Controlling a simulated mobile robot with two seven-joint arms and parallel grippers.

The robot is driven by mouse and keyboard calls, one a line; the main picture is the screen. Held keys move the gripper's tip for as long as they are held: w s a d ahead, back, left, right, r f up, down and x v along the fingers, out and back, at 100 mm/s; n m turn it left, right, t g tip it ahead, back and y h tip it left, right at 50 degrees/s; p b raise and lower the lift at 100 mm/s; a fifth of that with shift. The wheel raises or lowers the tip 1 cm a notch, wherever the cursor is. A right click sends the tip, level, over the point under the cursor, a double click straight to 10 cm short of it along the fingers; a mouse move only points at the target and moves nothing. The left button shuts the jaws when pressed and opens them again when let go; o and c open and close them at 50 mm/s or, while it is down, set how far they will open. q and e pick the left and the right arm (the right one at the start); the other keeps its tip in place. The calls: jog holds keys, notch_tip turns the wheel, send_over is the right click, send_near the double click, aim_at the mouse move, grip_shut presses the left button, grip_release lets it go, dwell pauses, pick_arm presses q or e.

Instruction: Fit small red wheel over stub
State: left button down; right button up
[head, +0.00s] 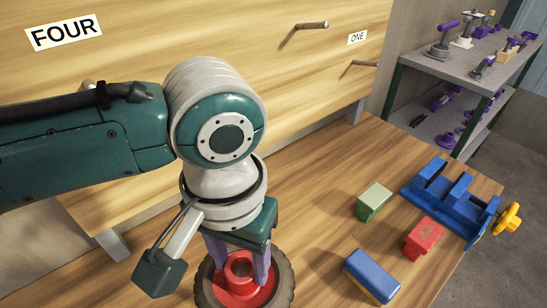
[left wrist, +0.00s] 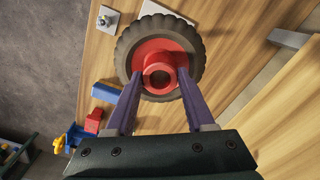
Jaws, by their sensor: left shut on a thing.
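The small red wheel (head: 238,291) has a red hub and a dark treaded tyre. It is at the bottom of the head view, under my left gripper (head: 239,268). In the left wrist view the wheel (left wrist: 147,52) shows face-on. My left gripper (left wrist: 160,78) has its two purple fingers on either side of the raised red hub, shut on it. A grey square plate with a small metal stub (left wrist: 106,19) lies beside the tyre in the left wrist view. A pale plate (left wrist: 165,11) is partly hidden behind the tyre. My right gripper is not in view.
A green block (head: 374,201), a red block (head: 423,238) and a blue block (head: 371,276) lie on the wooden table. A blue vise-like holder (head: 448,207) with a yellow knob stands at its right edge. Wooden drawers (head: 210,40) rise behind. A shelf (head: 470,62) stands back right.

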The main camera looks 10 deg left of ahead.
aim_at(245, 280)
pick_arm(q)
jog(key=shift+r, duration=0.1)
jog(key=shift+p, duration=0.5)
jog(key=shift+f+b, duration=2.2)
jog(key=shift+f, duration=0.75)
jog(key=shift+w+p, duration=0.1)
jog(key=shift+p, duration=0.7)
jog(key=shift+f+b, duration=3.85)
jog(key=shift+f, duration=0.95)
